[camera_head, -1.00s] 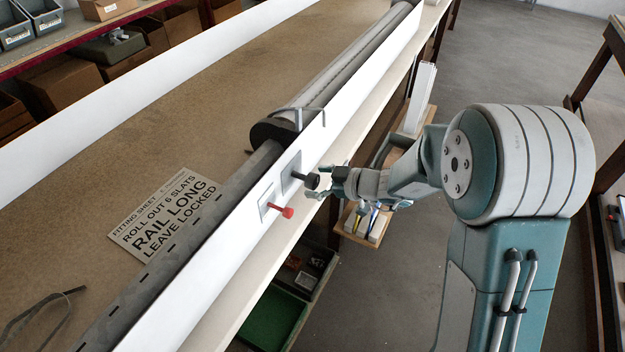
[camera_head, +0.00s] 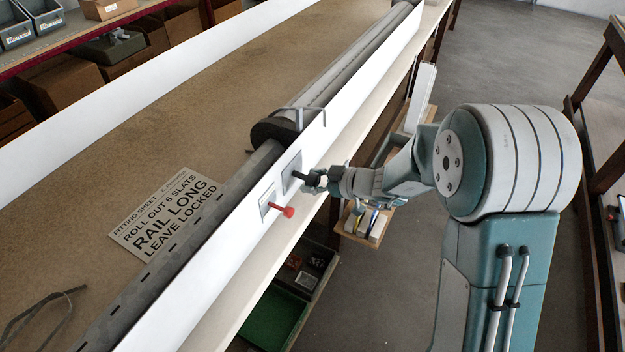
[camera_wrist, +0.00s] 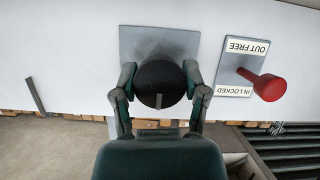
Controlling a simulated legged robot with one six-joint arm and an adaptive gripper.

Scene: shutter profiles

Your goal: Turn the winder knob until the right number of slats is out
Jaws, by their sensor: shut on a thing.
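The winder knob (camera_wrist: 160,85) is black and round, on a grey plate (camera_wrist: 135,42) on the white panel. My gripper (camera_head: 322,181) is at the knob; in the wrist view its fingers (camera_wrist: 160,88) are shut on the knob from both sides. A pale mark shows on the knob's lower edge there. A red lock knob (camera_head: 287,212) sits beside it on a plate marked OUT FREE and IN LOCKED, and stands out from the plate in the wrist view (camera_wrist: 269,87). The grey slatted shutter (camera_head: 150,270) extends from the dark roll end (camera_head: 272,132); its full slat count is unclear.
A fitting sheet (camera_head: 170,215) on the bench reads ROLL OUT 6 SLATS, RAIL LONG, LEAVE LOCKED. A dark strap (camera_head: 40,312) lies at the lower left. A tray with a green compartment (camera_head: 272,318) and a small shelf (camera_head: 365,225) sit below the bench edge.

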